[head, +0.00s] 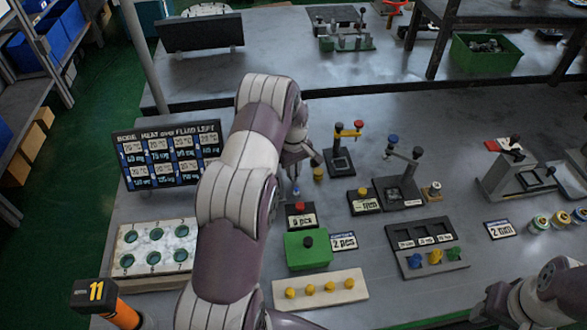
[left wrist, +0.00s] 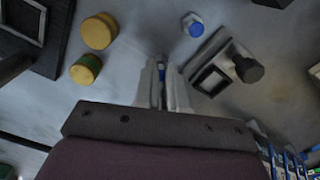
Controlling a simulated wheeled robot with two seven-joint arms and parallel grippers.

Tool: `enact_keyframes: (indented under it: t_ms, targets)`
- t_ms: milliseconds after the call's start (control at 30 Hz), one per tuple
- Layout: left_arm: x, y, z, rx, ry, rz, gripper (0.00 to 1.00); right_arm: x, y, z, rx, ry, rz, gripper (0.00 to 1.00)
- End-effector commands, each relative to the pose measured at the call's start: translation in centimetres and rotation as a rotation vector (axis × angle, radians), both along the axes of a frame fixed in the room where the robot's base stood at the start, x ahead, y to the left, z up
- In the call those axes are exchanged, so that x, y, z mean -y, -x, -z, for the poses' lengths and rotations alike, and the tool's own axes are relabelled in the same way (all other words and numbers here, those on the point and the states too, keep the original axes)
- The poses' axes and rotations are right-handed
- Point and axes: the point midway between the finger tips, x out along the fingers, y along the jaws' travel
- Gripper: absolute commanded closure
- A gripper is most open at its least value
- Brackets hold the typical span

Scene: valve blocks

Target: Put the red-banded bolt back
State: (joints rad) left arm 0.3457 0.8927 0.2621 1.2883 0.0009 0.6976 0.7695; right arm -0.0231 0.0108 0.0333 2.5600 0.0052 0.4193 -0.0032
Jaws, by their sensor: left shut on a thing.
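My left gripper (head: 312,160) reaches over the bench from the left. In the left wrist view its fingers (left wrist: 164,84) are close together with a small blue-marked thing (left wrist: 162,73) between them, mostly hidden by the fingers. I cannot make out a red band on it. A blue-topped, pale hex-headed piece (left wrist: 192,25) stands on the bench beside the fingertips, apart from them. I cannot clearly pick out a red-banded bolt. A white plate (head: 128,236) with green-ringed, numbered holes lies at the left of the bench.
A yellow cylinder (left wrist: 99,31) and a yellow-green one (left wrist: 86,70) stand near the left gripper. A red-knobbed block (head: 300,216), a green box (head: 307,252) and a cream strip of yellow pegs (head: 320,291) stand in front. A dark tray (head: 425,240) holds coloured pieces.

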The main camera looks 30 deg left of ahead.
Motion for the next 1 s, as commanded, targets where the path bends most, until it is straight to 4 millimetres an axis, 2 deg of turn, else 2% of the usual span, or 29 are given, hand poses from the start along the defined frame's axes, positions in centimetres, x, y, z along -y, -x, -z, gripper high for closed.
enact_keyframes:
  t_ms: [133, 167, 200, 233, 467, 600, 667, 1000]
  targets:
    - [0.0, 0.0, 0.5, 0.0, 0.0, 0.0, 1.0, 0.0, 0.0, 0.3, 0.0, 0.0, 0.0, 0.54]
    - [0.0, 0.0, 0.4, 0.0, 0.0, 0.0, 0.83, 0.0, 0.0, 0.3, 0.0, 0.0, 0.0, 0.54]
    - [0.0, 0.0, 0.3, 0.0, 0.0, 0.0, 0.7, 0.0, 0.0, 0.2, 0.0, 0.0, 0.0, 0.54]
    - [0.0, 0.0, 0.3, 0.0, 0.0, 0.0, 0.64, 0.0, 0.0, 0.2, 0.0, 0.0, 0.0, 0.54]
    - [0.0, 0.0, 0.3, -0.001, 0.0, 0.0, 0.64, 0.0, 0.0, 0.2, 0.0, 0.0, 0.0, 0.54]
    - [0.0, -0.1, -0.6, 0.001, 0.0, 0.0, 0.64, 0.0, 0.0, 0.2, 0.0, 0.0, 0.0, 0.54]
    - [0.0, -0.1, -1.8, 0.004, -0.001, 0.0, 0.64, 0.0, 0.0, 0.4, 0.0, 0.0, 0.0, 0.54]
    - [0.0, 0.0, -10.5, 0.001, 0.0, 0.0, 0.64, 0.0, 0.0, 1.0, 0.0, 0.0, 0.0, 0.54]
